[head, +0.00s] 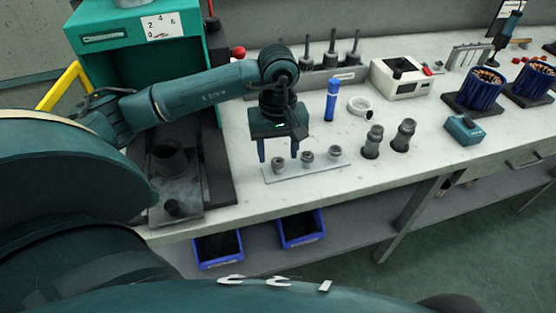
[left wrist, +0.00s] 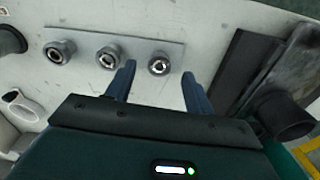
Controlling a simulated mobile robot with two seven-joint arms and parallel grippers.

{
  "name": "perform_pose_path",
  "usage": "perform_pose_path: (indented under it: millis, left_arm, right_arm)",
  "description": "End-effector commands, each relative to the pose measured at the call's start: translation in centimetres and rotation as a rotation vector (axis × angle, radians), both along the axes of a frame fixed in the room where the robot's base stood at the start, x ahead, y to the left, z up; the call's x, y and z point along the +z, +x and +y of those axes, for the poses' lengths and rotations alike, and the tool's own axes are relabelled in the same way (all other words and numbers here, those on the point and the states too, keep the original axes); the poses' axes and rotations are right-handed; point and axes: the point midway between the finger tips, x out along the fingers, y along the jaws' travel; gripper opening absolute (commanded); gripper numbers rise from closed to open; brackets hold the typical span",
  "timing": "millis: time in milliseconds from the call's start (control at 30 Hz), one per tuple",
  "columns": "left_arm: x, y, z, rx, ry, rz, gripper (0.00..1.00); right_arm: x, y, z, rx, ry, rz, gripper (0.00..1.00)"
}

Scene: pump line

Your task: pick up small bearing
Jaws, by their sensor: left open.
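Three small grey ring-topped parts, which look like small bearings, stand in a row on a thin pale plate (head: 318,170). In the head view they are the left one (head: 279,165), the middle one (head: 307,157) and the right one (head: 335,152). My left gripper (head: 278,155) points down, open, over the left one. In the left wrist view this bearing (left wrist: 159,64) shows between the fingertips, with a gap on each side. The other two bearings (left wrist: 108,56) (left wrist: 60,52) lie outside the fingers. My right gripper is not in view.
A white ring (head: 356,108), a blue marker-like cylinder (head: 331,100) and two grey stepped cylinders (head: 372,143) (head: 404,135) stand behind and right of the plate. A green machine (head: 140,45) rises at left. Blue bins (head: 219,262) sit below the bench.

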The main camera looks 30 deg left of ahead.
Motion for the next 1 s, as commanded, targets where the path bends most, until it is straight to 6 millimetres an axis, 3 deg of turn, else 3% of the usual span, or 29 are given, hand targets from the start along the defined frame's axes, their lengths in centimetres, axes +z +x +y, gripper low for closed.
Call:
perform_pose_path:
  millis: [133,400,867,1000]
  left_arm:
    - [-1.6,0.0,0.0,0.000,-0.001,0.001,0.53]
    - [-1.9,0.0,0.0,0.000,-0.001,-0.002,0.52]
    - [-1.8,0.0,0.0,0.000,-0.001,-0.002,0.15]
    - [-1.8,0.0,0.0,0.000,-0.001,-0.002,0.14]
  right_arm:
    - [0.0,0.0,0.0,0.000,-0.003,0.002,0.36]
    - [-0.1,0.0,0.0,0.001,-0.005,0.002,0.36]
    - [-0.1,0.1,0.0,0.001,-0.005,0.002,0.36]
    - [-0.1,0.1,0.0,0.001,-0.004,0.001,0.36]
